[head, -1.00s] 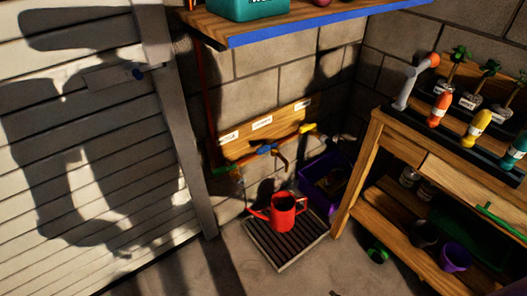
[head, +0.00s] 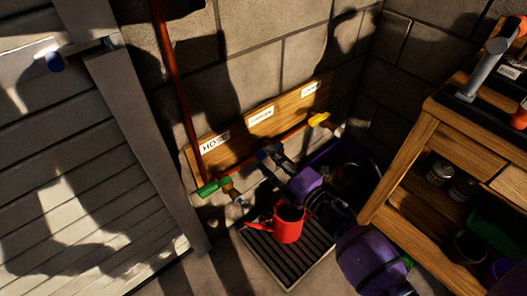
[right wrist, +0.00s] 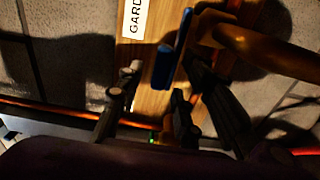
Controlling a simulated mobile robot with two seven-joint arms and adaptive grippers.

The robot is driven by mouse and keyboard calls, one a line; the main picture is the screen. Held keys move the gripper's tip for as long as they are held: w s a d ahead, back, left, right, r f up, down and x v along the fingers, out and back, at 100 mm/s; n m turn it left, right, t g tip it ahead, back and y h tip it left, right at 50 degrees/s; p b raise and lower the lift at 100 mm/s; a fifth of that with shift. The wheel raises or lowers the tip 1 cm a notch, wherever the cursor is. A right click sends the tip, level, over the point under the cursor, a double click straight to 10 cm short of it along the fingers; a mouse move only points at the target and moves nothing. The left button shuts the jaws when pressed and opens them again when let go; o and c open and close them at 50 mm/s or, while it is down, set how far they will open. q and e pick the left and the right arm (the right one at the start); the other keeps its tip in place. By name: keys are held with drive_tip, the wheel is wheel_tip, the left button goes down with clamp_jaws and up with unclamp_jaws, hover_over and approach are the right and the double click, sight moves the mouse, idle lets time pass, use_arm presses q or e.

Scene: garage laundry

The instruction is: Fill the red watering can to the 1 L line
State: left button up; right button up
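The red watering can (head: 288,226) stands upright on a dark slatted drain grate (head: 318,262), below the taps; its water level and 1 L line cannot be made out. The blue-handled tap (head: 265,154) is the middle one on the wall board, and its blue handle also shows in the right wrist view (right wrist: 165,68). My right gripper (head: 280,160) is at this tap, above the can. In the right wrist view its fingers (right wrist: 150,108) are spread, with the handle ahead of them; contact cannot be told. My left gripper is out of view.
A green-handled tap (head: 212,187) under the "HOSE" label is to the left; a yellow-handled tap (head: 319,119) is to the right. A purple crate (head: 372,160) sits behind my right arm. A wooden workbench (head: 395,172) bounds the right side, a slatted door (head: 70,190) the left.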

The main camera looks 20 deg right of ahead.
drive_tip(key=shift+x, duration=1.85)
drive_tip(key=shift+d+f, duration=0.1)
drive_tip(key=shift+w, duration=0.1)
clamp_jaws()
